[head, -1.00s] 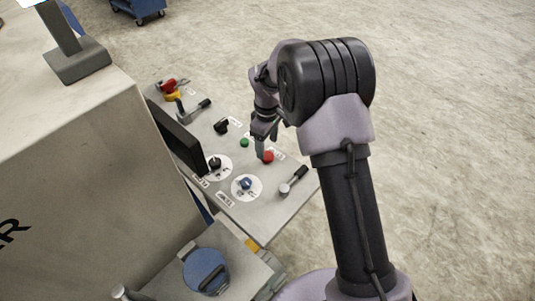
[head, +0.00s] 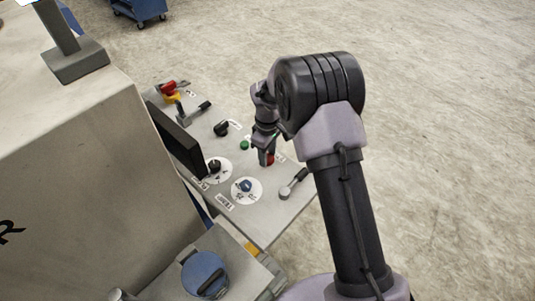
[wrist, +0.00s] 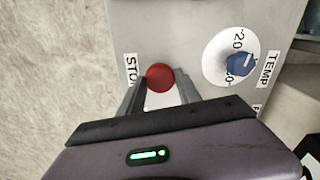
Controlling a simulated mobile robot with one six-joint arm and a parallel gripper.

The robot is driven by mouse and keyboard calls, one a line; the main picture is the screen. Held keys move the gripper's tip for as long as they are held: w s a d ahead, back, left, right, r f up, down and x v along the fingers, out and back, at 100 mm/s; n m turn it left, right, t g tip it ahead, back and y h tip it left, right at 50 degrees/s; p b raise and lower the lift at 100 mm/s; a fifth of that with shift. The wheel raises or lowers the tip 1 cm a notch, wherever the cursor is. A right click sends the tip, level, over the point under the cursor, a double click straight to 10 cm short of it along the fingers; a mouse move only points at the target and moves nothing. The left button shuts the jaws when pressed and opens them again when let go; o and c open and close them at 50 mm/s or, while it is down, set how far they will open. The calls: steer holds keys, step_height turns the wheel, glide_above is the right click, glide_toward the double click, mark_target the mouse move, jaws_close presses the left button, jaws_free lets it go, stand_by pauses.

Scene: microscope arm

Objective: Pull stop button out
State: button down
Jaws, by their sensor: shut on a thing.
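The red stop button (wrist: 159,77) sits on the grey control panel (wrist: 185,35), beside a label that reads "STO" with the rest covered. In the head view the red button (head: 270,160) is partly hidden by my gripper (head: 265,157). In the wrist view my gripper (wrist: 160,90) has one finger on each side of the button, with the fingertips at its rim. My gripper is shut on the button. The button's stem is hidden, so I cannot tell how far out it stands.
A blue TEMP knob (wrist: 241,65) on a white dial is right of the button in the wrist view. A green button (head: 244,145), a grey lever (head: 293,184) and a black screen (head: 176,140) are also close by. Open floor lies right of the panel.

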steer(key=shift+r+p, duration=0.7)
steer(key=shift+r, duration=0.2)
steer(key=shift+w+f, duration=0.1)
steer(key=c, duration=0.8)
jaws_free()
step_height(320, 180, up, 18)
steer(key=p, duration=0.3)
steer(key=shift+f+p, duration=0.25)
steer(key=shift+p, duration=0.1)
